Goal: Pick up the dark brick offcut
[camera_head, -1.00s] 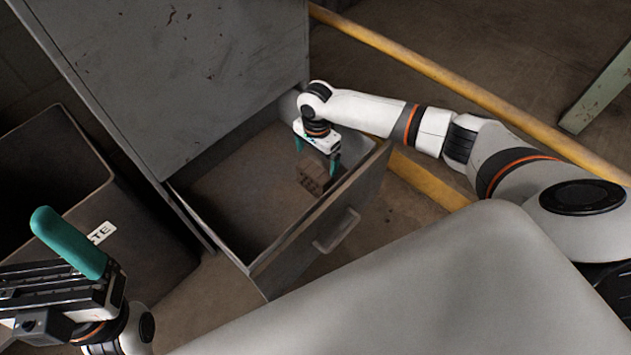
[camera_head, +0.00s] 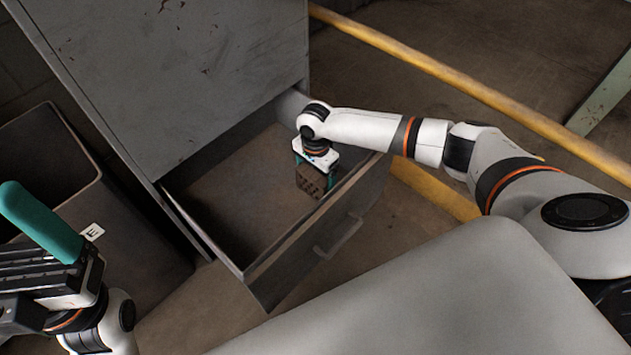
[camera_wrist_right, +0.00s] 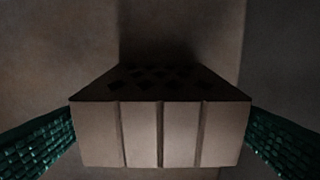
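The dark brick offcut (camera_head: 309,182) is inside the open drawer, near its right front corner. In the right wrist view, the brick (camera_wrist_right: 160,133) shows a grooved face and a darker side with several holes. My right gripper (camera_head: 314,176) reaches down into the drawer over it. Its teal fingers meet both sides of the brick in the wrist view, with no gap visible, so it looks shut on it. I cannot tell whether the brick is clear of the drawer floor. My left gripper (camera_head: 40,222) is at the lower left, away from the drawer; its finger gap is not clear.
The grey drawer (camera_head: 235,200) juts from a metal cabinet (camera_head: 190,80), with walls close around my right gripper. A dark bin (camera_head: 125,235) stands left of it. A yellow rail (camera_head: 455,80) runs behind my right arm. The drawer's left half is bare.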

